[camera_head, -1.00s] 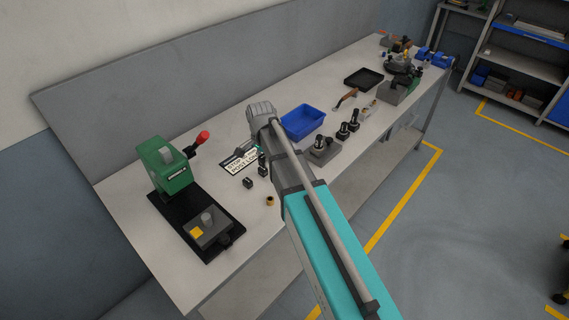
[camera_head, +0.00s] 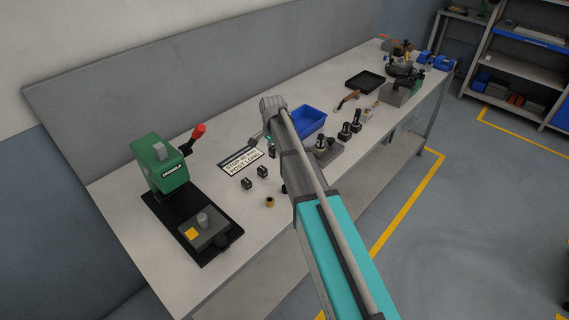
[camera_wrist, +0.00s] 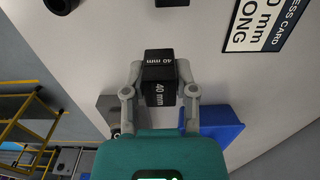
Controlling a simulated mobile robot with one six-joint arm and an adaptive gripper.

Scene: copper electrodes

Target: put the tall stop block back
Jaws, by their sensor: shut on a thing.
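In the wrist view my gripper (camera_wrist: 159,72) is shut on a black block (camera_wrist: 161,92) marked "40 mm" on two of its faces. The block sits between the two grey fingers, above the pale bench top. In the head view my arm hides most of the gripper, and I cannot make out the held block clearly. Two smaller dark blocks, one nearer (camera_head: 246,184) and one farther (camera_head: 262,172), stand on the bench left of my arm. The process card (camera_head: 241,161) lies behind them; in the wrist view (camera_wrist: 262,22) it shows "mm" and "ONG".
A green press (camera_head: 161,167) with a red-knobbed lever stands at the left on a black base. A copper-coloured ring (camera_head: 269,202) lies near the front edge. A blue bin (camera_head: 309,121) and a grey fixture (camera_head: 325,152) are right of my arm.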

